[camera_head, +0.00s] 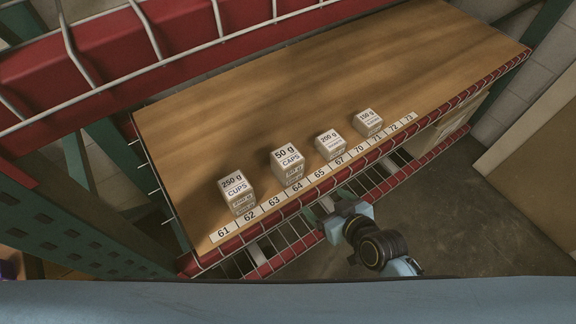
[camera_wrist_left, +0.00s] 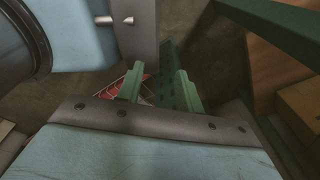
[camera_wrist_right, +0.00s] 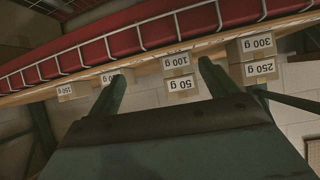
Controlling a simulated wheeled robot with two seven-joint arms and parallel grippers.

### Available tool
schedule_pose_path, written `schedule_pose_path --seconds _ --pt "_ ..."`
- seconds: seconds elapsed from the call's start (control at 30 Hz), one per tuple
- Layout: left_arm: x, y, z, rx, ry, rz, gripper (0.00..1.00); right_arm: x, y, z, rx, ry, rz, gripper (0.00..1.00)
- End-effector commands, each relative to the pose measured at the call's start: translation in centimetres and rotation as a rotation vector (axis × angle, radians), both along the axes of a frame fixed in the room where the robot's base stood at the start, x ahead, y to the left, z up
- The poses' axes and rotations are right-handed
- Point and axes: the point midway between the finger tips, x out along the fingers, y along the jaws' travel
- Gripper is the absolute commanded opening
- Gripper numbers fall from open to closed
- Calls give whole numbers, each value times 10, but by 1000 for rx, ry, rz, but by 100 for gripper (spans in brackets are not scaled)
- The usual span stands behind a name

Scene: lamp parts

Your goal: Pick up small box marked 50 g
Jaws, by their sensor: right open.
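The small white box marked 50 g (camera_head: 287,156), labelled CAPS, sits on top of another box on the wooden shelf. In the right wrist view, where the picture is upside down, the 50 g box (camera_wrist_right: 183,85) shows with a box marked 100 g (camera_wrist_right: 177,62) under it. My right gripper (camera_head: 331,206) is in front of the shelf's front edge, apart from the boxes. Its fingers (camera_wrist_right: 163,75) are open and empty, with the 50 g label between them in the picture. My left gripper (camera_wrist_left: 160,78) is open and empty, outside the head view.
A 250 g box (camera_head: 236,186) stands stacked to the left. A 200 g box (camera_head: 330,144) and a 150 g box (camera_head: 368,122) stand to the right. The shelf (camera_head: 300,75) has a red front rail with number labels. The wood behind the boxes is clear. A red upper rail (camera_head: 120,50) crosses the top left.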

Motion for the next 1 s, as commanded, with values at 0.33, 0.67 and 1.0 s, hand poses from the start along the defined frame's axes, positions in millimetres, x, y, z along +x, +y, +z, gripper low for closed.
schedule_pose_path --seconds 0.33,0.67,1.0 --pt "0 0 -18 0 -1 -1 36 16 28 67 68 -157 75 85" --pt "-13 4 -32 7 23 -5 36 62 59 46 71 -158 74 85" --pt "-9 20 -38 28 17 -12 36 86 77 37 72 -159 75 85"
